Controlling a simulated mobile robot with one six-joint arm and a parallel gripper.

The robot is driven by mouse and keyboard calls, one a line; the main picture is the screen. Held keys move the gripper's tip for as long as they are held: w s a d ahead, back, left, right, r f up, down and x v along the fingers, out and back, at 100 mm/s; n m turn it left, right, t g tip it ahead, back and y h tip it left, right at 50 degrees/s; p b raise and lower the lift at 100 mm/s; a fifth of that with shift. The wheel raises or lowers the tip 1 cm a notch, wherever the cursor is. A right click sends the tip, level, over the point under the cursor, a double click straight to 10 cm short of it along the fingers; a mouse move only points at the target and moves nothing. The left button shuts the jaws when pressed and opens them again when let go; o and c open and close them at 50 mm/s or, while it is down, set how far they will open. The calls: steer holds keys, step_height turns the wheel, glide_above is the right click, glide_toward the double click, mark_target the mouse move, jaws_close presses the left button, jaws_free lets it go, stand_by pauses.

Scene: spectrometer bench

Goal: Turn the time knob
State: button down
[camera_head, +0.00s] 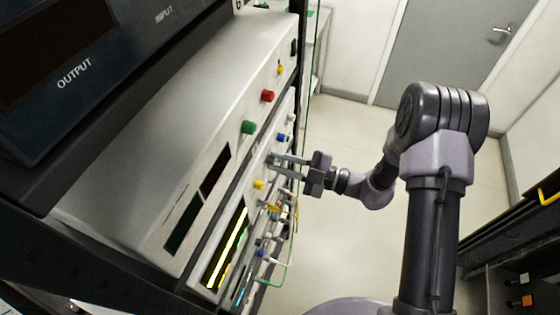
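My gripper (274,162) reaches left from the arm to the front panel of the lower instrument (228,205). Its two fingers are parted, with the tips at or very near the panel, between a blue knob (282,138) and a yellow knob (258,184). A small pale shape shows at the fingertips and may be a knob. I cannot tell whether the fingers touch or grip it. No label reading "time" is legible, so I cannot tell which knob is the time knob.
The upper instrument (165,120) carries a red knob (267,96), a green knob (249,127) and a small yellow knob (280,69). Coloured cables (291,240) hang below my gripper. The floor (340,245) right of the rack is clear. A grey door (450,50) stands behind.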

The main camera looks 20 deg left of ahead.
steer(key=shift+n, duration=0.3)
steer(key=shift+n+b, duration=13.4)
steer(key=shift+n, duration=2.1)
steer(key=shift+r, duration=0.1)
